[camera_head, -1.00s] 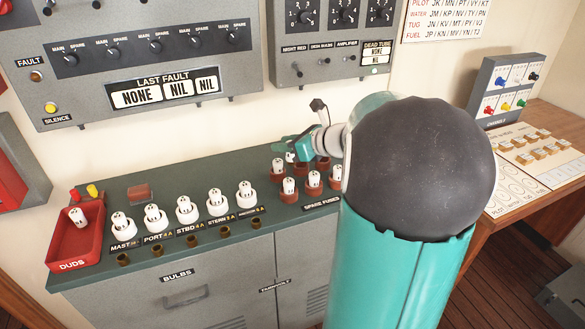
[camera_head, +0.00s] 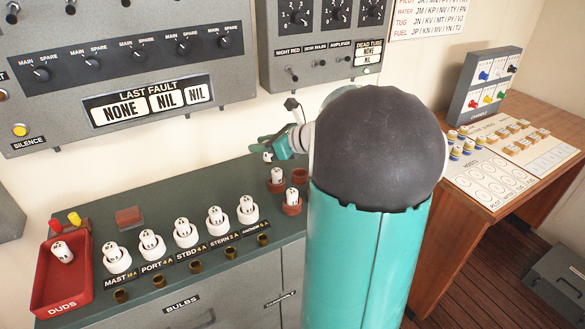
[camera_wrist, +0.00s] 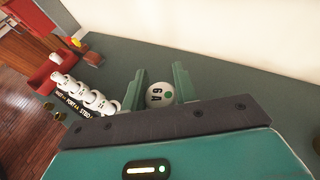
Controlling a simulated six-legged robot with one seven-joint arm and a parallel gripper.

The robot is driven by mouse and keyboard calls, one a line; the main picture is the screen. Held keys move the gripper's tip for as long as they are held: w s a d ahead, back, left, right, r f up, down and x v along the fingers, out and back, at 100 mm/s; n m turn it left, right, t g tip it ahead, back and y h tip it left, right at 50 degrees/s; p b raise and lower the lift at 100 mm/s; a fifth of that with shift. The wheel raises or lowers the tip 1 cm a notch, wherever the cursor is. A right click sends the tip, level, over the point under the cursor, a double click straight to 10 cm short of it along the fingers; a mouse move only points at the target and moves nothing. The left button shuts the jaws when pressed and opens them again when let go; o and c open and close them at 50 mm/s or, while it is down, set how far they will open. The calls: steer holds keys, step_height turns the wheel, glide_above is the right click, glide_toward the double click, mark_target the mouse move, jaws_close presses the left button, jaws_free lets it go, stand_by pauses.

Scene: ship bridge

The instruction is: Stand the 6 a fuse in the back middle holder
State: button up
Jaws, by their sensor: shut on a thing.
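My gripper (camera_head: 272,148) is shut on the 6 A fuse (camera_wrist: 158,96), a white round-topped piece marked 6A with a green dot. In the wrist view the fuse sits between the two green fingers. In the head view it is a small white shape just behind the spare-fuse holders.
A row of white fuses in white bases, such as the STBD one (camera_head: 185,234), stands left on the green cabinet top. A red DUDS tray (camera_head: 45,297) holds one fuse. A red-brown block (camera_head: 129,216) lies behind the row. The wall panel (camera_head: 110,65) rises behind.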

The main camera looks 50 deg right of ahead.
steer(key=d+f, duration=0.2)
steer(key=d, duration=0.1)
steer(key=d+f, duration=0.3)
steer(key=d, duration=0.1)
steer(key=d+f, duration=0.3)
steer(key=d, duration=0.1)
steer(key=shift+s+d+f, duration=0.1)
steer(key=shift+s+d, duration=0.05)
steer(key=shift+d+f, duration=0.2)
steer(key=shift+f, duration=1.65)
steer(key=shift+f, duration=0.35)
steer(key=o, duration=1)
